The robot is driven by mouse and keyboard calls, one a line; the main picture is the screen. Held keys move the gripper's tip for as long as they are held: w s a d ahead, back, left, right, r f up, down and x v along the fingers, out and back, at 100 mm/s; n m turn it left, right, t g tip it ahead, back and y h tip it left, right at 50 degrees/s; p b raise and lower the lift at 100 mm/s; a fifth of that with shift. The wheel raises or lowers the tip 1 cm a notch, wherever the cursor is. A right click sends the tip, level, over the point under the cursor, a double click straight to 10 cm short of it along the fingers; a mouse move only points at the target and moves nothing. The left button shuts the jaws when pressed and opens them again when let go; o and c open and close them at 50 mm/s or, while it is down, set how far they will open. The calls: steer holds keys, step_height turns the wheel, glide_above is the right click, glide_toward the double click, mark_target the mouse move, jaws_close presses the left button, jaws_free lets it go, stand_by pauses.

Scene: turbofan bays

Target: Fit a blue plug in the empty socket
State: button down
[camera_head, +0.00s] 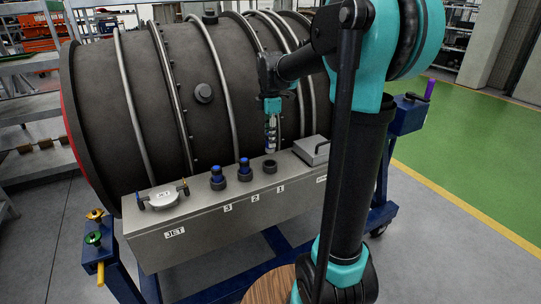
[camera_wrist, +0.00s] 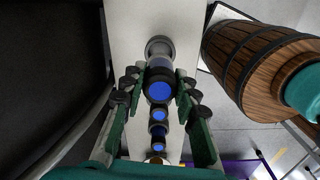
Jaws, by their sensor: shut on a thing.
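My gripper (camera_head: 271,137) points down over the grey box, above the empty socket (camera_head: 270,167) beside label 1, with a small gap below it. In the wrist view, the fingers of my gripper (camera_wrist: 158,82) are shut on a dark plug with a blue top (camera_wrist: 159,91). A grey ring, seemingly the empty socket (camera_wrist: 159,47), shows just beyond it. Two other blue plugs, by label 3 (camera_head: 217,177) and label 2 (camera_head: 244,168), stand upright in their sockets. They also line up below the held plug in the wrist view. The held plug's lower end is hard to make out.
The large dark engine casing (camera_head: 150,100) rises close behind. A wooden barrel (camera_wrist: 250,60) stands beside the box.

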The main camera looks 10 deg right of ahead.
steer(key=shift+f, duration=3.6)
steer(key=c, duration=1.2)
jaws_free()
steer(key=shift+f, duration=0.1)
steer(key=shift+o, duration=0.2)
step_height(320, 180, up, 12)
steer(key=shift+s+f, duration=0.1)
steer(key=s+d+f+m+t, duration=0.2)
steer(key=s+f+m, duration=0.7)
steer(key=s+f, duration=0.1)
steer(key=s+d+f+m+t, duration=0.2)
steer(key=s+f+m, duration=0.8)
steer(key=s+f, duration=0.1)
steer(key=shift+s+f, duration=0.3)
steer(key=shift+s, duration=0.15)
